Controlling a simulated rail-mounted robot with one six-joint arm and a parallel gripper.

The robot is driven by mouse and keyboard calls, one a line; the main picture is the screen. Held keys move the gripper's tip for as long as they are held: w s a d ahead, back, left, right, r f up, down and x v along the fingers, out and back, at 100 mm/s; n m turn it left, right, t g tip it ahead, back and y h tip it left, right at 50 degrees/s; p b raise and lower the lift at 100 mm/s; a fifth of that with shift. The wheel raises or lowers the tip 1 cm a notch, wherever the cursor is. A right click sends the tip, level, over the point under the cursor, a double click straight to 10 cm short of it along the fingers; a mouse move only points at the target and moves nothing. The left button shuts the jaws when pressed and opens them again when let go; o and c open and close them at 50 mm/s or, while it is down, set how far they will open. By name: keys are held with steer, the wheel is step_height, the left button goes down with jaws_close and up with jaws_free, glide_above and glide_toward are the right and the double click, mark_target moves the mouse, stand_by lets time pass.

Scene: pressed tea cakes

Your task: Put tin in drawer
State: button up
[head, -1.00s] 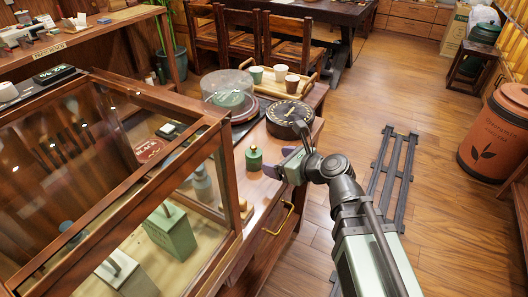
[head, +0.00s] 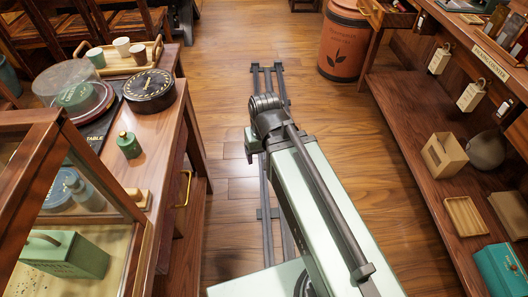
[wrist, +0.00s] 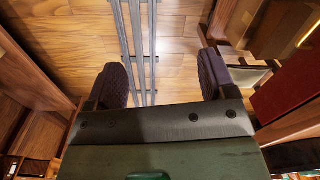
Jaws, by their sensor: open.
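A small green tin (head: 129,146) with a brass knob on its lid stands upright on the wooden side table at left in the head view. A closed drawer front with a brass handle (head: 184,188) is in that table's side. At the top right, a wooden drawer (head: 390,15) looks pulled out from the right-hand counter. My gripper (wrist: 166,75) is open in the wrist view, with nothing between its dark padded fingers. It is over the floor, apart from the tin. In the head view my arm hides the fingers.
A glass case (head: 130,235) stands in front. An orange bin (head: 342,42) and shelves (head: 440,195) are at right. Floor rails (head: 268,200) run between.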

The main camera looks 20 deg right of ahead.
steer(key=shift+o, duration=0.4)
steer(key=shift+s+d, duration=0.15)
steer(key=shift+d, duration=0.15)
